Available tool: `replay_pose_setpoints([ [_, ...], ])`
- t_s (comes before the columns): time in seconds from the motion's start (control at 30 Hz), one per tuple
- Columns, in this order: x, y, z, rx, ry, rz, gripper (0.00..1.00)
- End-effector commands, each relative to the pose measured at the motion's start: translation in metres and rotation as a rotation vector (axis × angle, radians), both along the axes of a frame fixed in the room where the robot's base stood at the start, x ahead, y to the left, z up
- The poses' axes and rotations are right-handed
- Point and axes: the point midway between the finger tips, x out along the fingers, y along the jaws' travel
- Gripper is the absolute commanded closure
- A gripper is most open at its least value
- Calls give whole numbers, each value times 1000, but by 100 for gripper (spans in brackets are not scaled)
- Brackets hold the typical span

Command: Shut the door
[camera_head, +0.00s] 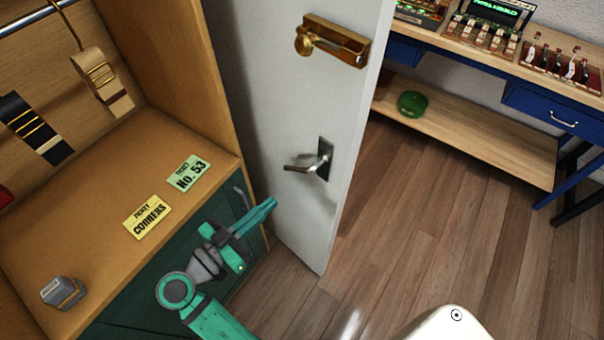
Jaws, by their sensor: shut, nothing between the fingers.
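The white door (262,60) stands open in the upper middle of the head view, its free edge toward the right. It has a brass latch (340,42) near the top and a silver lever handle (325,160) lower down. My gripper (272,203), green and grey, is shut and empty. In the picture its tips lie just left of the door's lower part and below the lever handle. I cannot tell whether they touch the door.
A wooden cabinet (60,215) with tickets and hanging straps stands at left, close to my arm. At right is a blue-framed bench (468,128) with a lower shelf holding a green object (411,104). The wooden floor (420,230) right of the door is clear.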

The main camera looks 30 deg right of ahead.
Motion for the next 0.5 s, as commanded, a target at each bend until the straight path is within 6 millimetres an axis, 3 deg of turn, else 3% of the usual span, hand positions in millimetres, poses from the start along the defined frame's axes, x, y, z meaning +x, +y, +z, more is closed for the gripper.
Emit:
replay_pose_setpoints([
  [0.17, 1, -11, 3, -2, -15, -19, 100],
  [0.5, 14, -68, 3, -2, -14, -19, 100],
])
